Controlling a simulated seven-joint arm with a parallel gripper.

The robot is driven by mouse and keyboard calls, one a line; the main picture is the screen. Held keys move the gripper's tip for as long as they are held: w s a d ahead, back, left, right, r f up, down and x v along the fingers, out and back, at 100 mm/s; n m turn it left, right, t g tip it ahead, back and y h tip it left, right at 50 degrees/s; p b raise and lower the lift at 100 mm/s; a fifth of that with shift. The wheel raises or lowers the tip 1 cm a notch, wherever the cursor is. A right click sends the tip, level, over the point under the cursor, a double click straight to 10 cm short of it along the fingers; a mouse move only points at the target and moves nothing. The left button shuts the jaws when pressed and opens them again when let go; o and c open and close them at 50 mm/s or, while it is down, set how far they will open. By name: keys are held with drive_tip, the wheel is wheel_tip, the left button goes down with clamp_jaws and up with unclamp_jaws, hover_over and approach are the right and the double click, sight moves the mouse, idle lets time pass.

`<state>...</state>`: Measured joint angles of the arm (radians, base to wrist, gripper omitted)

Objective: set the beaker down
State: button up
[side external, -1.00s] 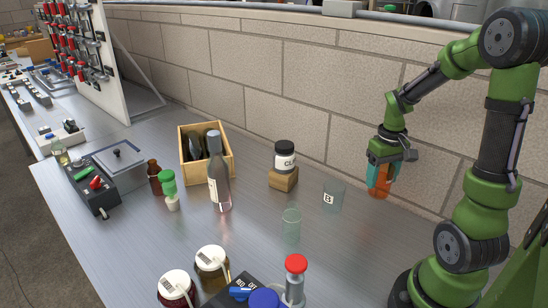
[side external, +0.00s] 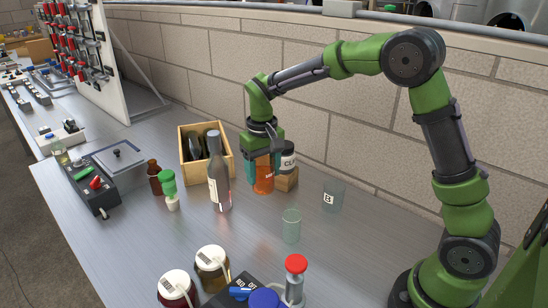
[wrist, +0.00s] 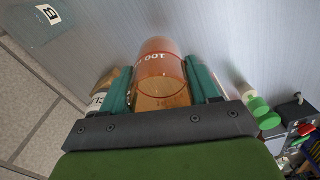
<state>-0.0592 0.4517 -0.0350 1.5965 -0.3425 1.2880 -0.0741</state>
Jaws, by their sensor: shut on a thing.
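The orange see-through beaker (side external: 264,184) is held upright between the teal fingers of my gripper (side external: 264,170) in the side view. It is in front of the wooden block and right of the dark bottle. I cannot tell whether its base touches the bench. In the wrist view the beaker (wrist: 160,65), marked 100, fills the space between both fingers of my gripper (wrist: 162,88). My gripper is shut on it.
A black-lidded jar (side external: 287,160) on a wooden block (side external: 286,182) is close behind the beaker. A bottle (side external: 218,180) and wooden crate (side external: 231,167) stand left. A clear glass (side external: 291,228) and a glass marked B (side external: 334,200) stand right. The bench (side external: 240,235) is bare in front.

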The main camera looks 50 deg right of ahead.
drive_tip(key=f, duration=1)
drive_tip(key=shift+w+a, duration=0.1)
drive_tip(key=shift+a, duration=0.15)
drive_tip(key=shift+f, duration=0.1)
drive_tip(key=o, duration=1.1)
drive_tip(key=shift+c, duration=0.2)
wheel_tip(320, 180, up, 12)
drive_tip(key=shift+f, duration=0.1)
drive_tip(key=s+r+t+y, duration=0.1)
drive_tip(key=s+r+t, duration=0.2)
drive_tip(key=s+r, duration=0.6)
drive_tip(key=s+a+m+t+y, duration=0.1)
drive_tip(key=s+t, duration=0.3)
drive_tip(key=s, duration=0.8)
drive_tip(key=shift+s+a+r, duration=0.15)
drive_tip(key=shift+s, duration=0.1)
